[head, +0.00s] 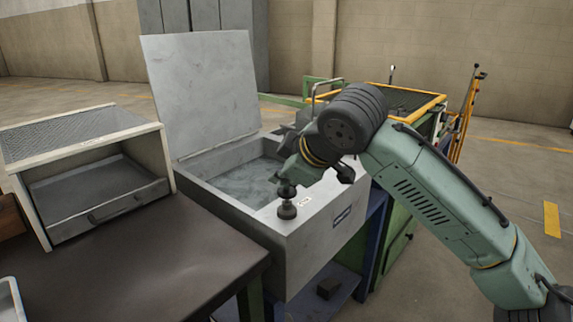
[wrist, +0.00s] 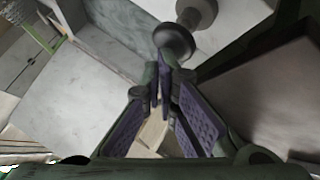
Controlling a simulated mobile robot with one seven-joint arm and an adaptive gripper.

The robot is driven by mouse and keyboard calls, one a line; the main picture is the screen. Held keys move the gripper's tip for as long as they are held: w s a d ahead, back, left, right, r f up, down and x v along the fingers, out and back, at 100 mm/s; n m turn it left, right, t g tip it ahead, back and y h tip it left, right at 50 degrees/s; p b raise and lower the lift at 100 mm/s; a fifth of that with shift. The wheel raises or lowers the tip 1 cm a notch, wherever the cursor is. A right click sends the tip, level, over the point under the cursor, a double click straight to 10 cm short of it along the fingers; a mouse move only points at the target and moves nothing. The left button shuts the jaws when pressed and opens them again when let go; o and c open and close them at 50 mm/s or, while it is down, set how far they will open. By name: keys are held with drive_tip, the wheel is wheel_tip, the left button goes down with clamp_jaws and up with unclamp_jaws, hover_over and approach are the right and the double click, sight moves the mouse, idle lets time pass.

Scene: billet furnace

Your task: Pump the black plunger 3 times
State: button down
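The black plunger (head: 287,209) stands upright on the front rim of the open grey tank (head: 335,212). Its round dark knob (wrist: 176,40) shows in the wrist view just beyond my fingertips, with its lower part behind. My gripper (head: 285,177) is directly above the plunger in the head view, pointing down. In the wrist view my gripper (wrist: 163,72) has its purple-padded fingers drawn together at the tips, with nothing visible between them. The tips overlap the knob's edge in the picture; I cannot tell whether they touch it.
The tank's lid (head: 205,90) stands raised at the back, and liquid (head: 240,178) shows inside. A dark table (head: 150,262) with a mesh-topped metal box (head: 95,165) is at left. A yellow-edged cart (head: 410,100) stands behind my arm. Open floor lies at right.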

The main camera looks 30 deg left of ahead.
sight(284, 190)
drive_tip(key=shift+w+f, duration=0.1)
wheel_tip(284, 190, up, 6)
drive_tip(key=p, duration=0.5)
drive_tip(key=shift+p, duration=0.4)
drive_tip(key=shift+a, duration=0.1)
idle(1.5)
